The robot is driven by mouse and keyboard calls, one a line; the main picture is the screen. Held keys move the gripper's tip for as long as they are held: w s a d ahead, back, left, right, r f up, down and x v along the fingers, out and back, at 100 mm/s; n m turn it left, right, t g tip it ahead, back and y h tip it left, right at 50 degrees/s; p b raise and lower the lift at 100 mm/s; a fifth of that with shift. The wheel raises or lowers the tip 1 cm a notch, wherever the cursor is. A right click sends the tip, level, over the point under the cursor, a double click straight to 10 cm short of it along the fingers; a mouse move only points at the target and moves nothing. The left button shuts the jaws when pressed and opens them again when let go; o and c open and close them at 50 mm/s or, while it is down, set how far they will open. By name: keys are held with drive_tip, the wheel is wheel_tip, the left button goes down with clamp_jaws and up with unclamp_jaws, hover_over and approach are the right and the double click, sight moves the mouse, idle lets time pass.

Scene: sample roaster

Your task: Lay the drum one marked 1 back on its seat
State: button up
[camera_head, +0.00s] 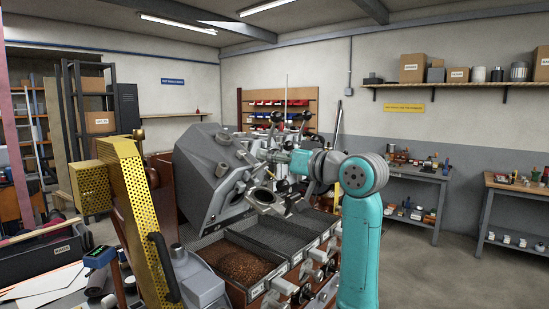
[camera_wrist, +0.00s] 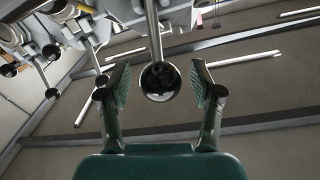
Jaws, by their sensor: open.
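My gripper (camera_wrist: 160,84) is open in the wrist view, one finger on each side of a dark, shiny ball knob (camera_wrist: 160,82). The knob ends a metal rod coming from the top of the picture; a gap shows on both sides of it. In the head view my gripper (camera_head: 268,157) reaches leftward to the front of the grey roaster (camera_head: 205,165), among its levers and round fittings. A round open fitting (camera_head: 263,197) sits below my gripper. I cannot read a mark 1 on any part, nor tell which part is drum one or its seat.
Below the roaster front are a tray of brown beans (camera_head: 232,262) and dark mesh trays (camera_head: 285,238), with several knobs along their front. A yellow perforated guard (camera_head: 130,205) stands at left. Other levers (camera_wrist: 50,50) crowd the wrist view's upper left. Floor is clear at right.

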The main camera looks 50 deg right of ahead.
clamp_jaws()
drive_tip(key=w+r, duration=0.1)
drive_tip(key=w, duration=0.1)
drive_tip(key=w+r, duration=0.4)
drive_tip(key=w, duration=0.1)
drive_tip(key=shift+w+a+r, duration=0.1)
drive_tip(key=shift+a+r, duration=0.1)
drive_tip(key=shift+r, duration=0.05)
drive_tip(key=shift+g, duration=0.8)
drive_tip(key=w, duration=0.2)
drive_tip(key=w+r, duration=0.1)
drive_tip(key=w, duration=0.1)
drive_tip(key=w+r, duration=0.1)
drive_tip(key=w, duration=0.1)
drive_tip(key=shift+r, duration=0.25)
drive_tip(key=shift+w+a+r, duration=0.1)
drive_tip(key=shift+w+r, duration=0.2)
drive_tip(key=shift+w, duration=0.6)
unclamp_jaws()
drive_tip(key=shift+w, duration=0.1)
drive_tip(key=shift+f, duration=0.1)
